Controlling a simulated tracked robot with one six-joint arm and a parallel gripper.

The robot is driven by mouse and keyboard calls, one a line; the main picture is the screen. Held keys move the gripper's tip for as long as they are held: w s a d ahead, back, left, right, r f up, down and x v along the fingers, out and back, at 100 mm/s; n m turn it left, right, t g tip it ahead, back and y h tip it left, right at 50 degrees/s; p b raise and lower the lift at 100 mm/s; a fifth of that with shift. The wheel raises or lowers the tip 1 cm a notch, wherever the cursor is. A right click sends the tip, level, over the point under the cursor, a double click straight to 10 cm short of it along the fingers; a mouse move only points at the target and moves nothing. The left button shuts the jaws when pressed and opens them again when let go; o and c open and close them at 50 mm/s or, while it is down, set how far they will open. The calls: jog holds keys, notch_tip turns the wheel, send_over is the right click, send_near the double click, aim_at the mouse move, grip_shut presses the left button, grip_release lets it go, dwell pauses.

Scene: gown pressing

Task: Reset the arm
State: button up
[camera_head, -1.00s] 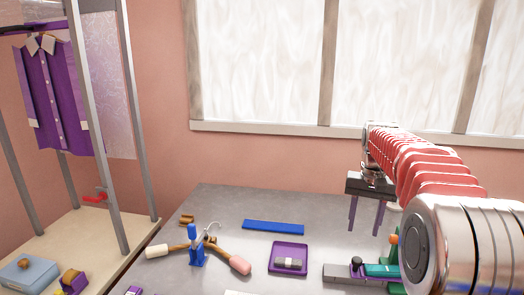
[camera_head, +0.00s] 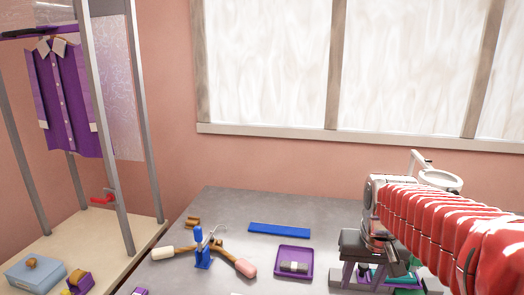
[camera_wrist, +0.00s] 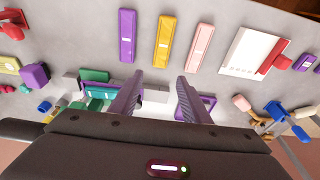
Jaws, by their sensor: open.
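My gripper (camera_head: 356,279) is at the lower right of the head view, above the right part of the grey table (camera_head: 225,213). Its two purple fingers point down and stand apart. In the wrist view my gripper (camera_wrist: 160,76) shows both fingers spread with nothing held between them. Behind the fingers lie a grey-white block (camera_wrist: 155,96) and a teal and purple item (camera_wrist: 97,92); I cannot tell any contact. My red ribbed arm sleeve fills the lower right of the head view and hides part of the table.
A blue bar (camera_head: 279,230), a purple tray (camera_head: 306,262) and a blue stand (camera_head: 202,250) with wooden-handled tools lie left of my gripper. A white ring-shaped head (camera_head: 440,180) stands behind my arm. A purple gown (camera_head: 65,103) hangs at left. Bars (camera_wrist: 164,42) lie in the wrist view.

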jog(key=s+a+n+t, duration=0.1)
jog(key=s+a, duration=0.2)
jog(key=s, duration=0.4)
jog(key=s+a+n+t, duration=0.1)
jog(key=s+a+t, duration=0.1)
jog(key=s, duration=0.6)
jog(key=shift+a+r, duration=0.2)
jog(key=shift+a, duration=0.5)
